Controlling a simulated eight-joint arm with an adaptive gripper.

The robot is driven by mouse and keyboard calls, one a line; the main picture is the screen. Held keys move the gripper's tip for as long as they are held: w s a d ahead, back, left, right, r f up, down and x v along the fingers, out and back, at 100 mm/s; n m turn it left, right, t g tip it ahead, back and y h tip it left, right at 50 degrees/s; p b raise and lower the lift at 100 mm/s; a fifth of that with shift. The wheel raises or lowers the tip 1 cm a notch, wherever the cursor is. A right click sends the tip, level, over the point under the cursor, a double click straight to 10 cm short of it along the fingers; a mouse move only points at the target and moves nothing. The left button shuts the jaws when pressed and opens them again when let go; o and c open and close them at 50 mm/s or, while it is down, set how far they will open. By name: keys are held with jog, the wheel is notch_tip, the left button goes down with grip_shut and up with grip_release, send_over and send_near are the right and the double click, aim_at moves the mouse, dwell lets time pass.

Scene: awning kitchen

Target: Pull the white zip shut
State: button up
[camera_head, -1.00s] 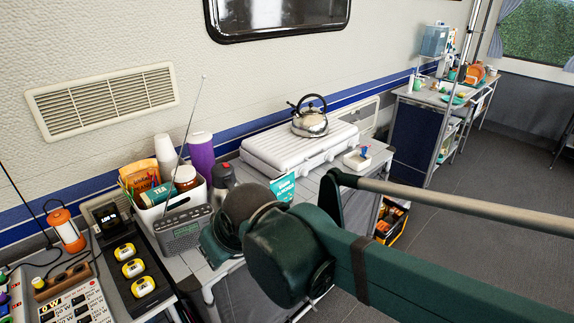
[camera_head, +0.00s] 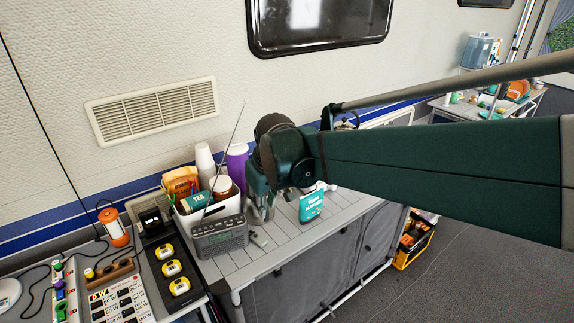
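The grey fabric front (camera_head: 290,290) of the kitchen table hangs below its top at the lower middle. Faint seams and small marks show on it, but I cannot make out a white zip or its pull for certain. My gripper (camera_head: 262,209) is at the end of my dark green arm, above the table top beside the radio. It is small and partly hidden by my wrist, so I cannot tell whether it is open or shut. I see nothing clearly held in it.
The grey radio (camera_head: 222,237), a white bin of containers (camera_head: 190,222) and a teal packet (camera_head: 312,204) stand on the table top (camera_head: 290,244). My arm hides most of the stove area. A yellow-black crate (camera_head: 413,243) is right of the fabric. Floor (camera_head: 480,275) is clear.

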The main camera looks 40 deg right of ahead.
jog(key=w+d+g+p, duration=0.1)
jog(key=w+d+p, duration=0.1)
jog(key=d+p, duration=0.3)
jog(key=w+d+f+g+p, duration=0.1)
jog(key=w+d+p, duration=0.2)
jog(key=d, duration=1.1)
jog(key=w+d+f+g+y+p, duration=0.1)
jog(key=w+d+g+p, duration=0.1)
jog(key=d+p, duration=0.5)
jog(key=shift+w+d+f+p, duration=0.1)
jog(key=shift+w+d+p, duration=0.2)
jog(key=shift+d, duration=0.4)
jog(key=shift+w+d+f+p, duration=0.1)
jog(key=shift+w+d, duration=0.3)
jog(key=shift+d, duration=0.3)
jog(key=shift+f, duration=0.1)
jog(key=shift+f, duration=3.8)
jog(key=shift+c, duration=0.5)
grip_shut()
